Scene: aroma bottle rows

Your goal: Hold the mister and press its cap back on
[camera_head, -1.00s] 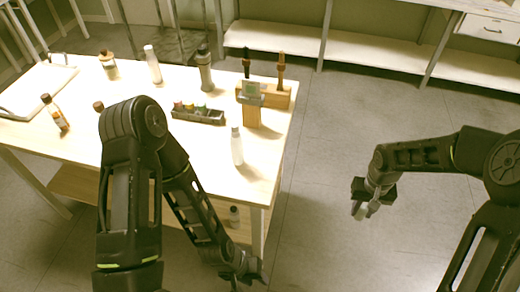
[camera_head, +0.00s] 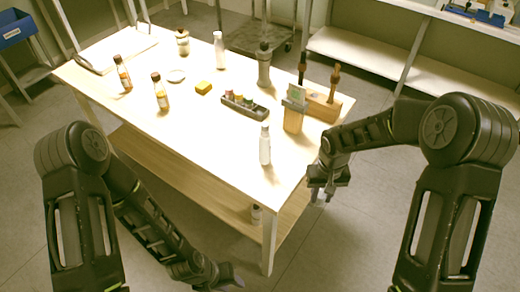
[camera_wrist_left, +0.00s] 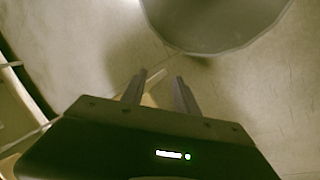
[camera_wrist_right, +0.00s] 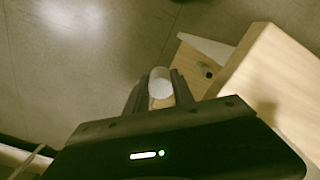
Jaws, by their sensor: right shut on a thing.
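My right gripper (camera_head: 322,194) is shut on a small white cap (camera_wrist_right: 160,84), low beside the right edge of the table (camera_head: 190,150). The cap shows as a pale rounded piece between the fingers in the right wrist view. A slim white bottle (camera_head: 265,148) with a narrower greyish top stands upright near the table's front right edge, left of the right gripper and apart from it; it looks like the mister. My left gripper (camera_head: 230,278) hangs low in front of the table. In the left wrist view its fingers (camera_wrist_left: 160,88) are apart and empty.
A dark rack of small bottles (camera_head: 244,107), a wooden stand (camera_head: 294,114), a grey bottle (camera_head: 264,68), another white bottle (camera_head: 219,50), amber bottles (camera_head: 160,95) and a yellow block (camera_head: 203,88) stand on the table. The table's front is clear.

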